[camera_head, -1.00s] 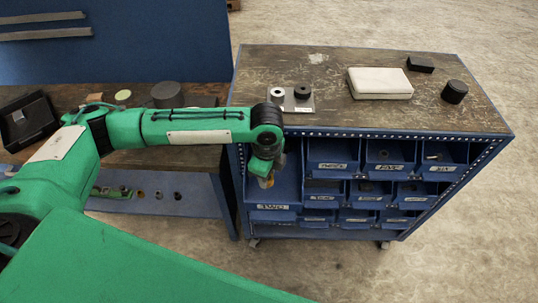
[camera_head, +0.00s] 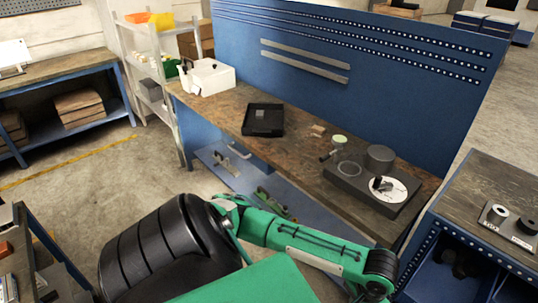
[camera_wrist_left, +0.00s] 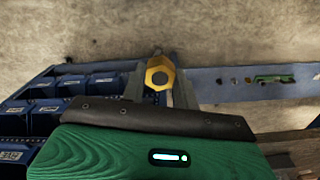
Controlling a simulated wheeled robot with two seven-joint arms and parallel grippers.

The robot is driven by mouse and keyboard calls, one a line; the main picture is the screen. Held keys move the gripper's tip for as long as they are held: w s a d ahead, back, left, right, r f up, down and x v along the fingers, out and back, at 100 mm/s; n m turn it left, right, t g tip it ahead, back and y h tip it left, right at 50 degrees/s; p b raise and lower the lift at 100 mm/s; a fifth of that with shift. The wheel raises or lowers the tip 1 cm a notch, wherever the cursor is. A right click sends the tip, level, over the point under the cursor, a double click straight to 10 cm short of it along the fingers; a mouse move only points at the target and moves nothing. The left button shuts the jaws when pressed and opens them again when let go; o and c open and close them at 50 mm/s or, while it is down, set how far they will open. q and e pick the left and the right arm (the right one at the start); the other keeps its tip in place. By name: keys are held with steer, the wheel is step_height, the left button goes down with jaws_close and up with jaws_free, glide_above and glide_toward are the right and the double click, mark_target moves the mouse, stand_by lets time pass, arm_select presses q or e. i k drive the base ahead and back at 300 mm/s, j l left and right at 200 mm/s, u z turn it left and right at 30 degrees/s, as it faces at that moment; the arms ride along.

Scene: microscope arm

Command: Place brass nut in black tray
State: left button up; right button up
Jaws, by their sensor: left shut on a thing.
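The brass nut (camera_wrist_left: 160,73) shows in the left wrist view as a yellow hexagonal piece with a hole. My left gripper (camera_wrist_left: 158,84) is shut on it, with a finger on each side. In the head view my left arm reaches to the lower right, and its gripper and the nut cannot be made out there. The black tray (camera_head: 261,130) lies on the wooden workbench, left of the middle, away from my left gripper. A small grey piece (camera_head: 261,114) shows inside the tray. My right gripper is not in view.
A blue bin cabinet (camera_head: 478,240) is at far right. A blue panel (camera_head: 400,80) rises behind the bench.

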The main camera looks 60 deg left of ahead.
mark_target(264, 123)
steer(key=i+j+u, duration=0.1)
steer(key=j+u, duration=0.2)
steer(key=i+j+u, duration=0.1)
steer(key=j+u, duration=0.2)
steer(key=i+j+u, duration=0.15)
steer(key=j+u, duration=0.15)
steer(key=i+j+u, duration=0.1)
steer(key=i+j, duration=0.3)
steer(key=j, duration=0.2)
steer(key=i+j, duration=0.35)
steer(key=j, duration=0.25)
steer(key=i+j+u, duration=0.15)
steer(key=i+j, duration=0.25)
steer(key=j, duration=0.15)
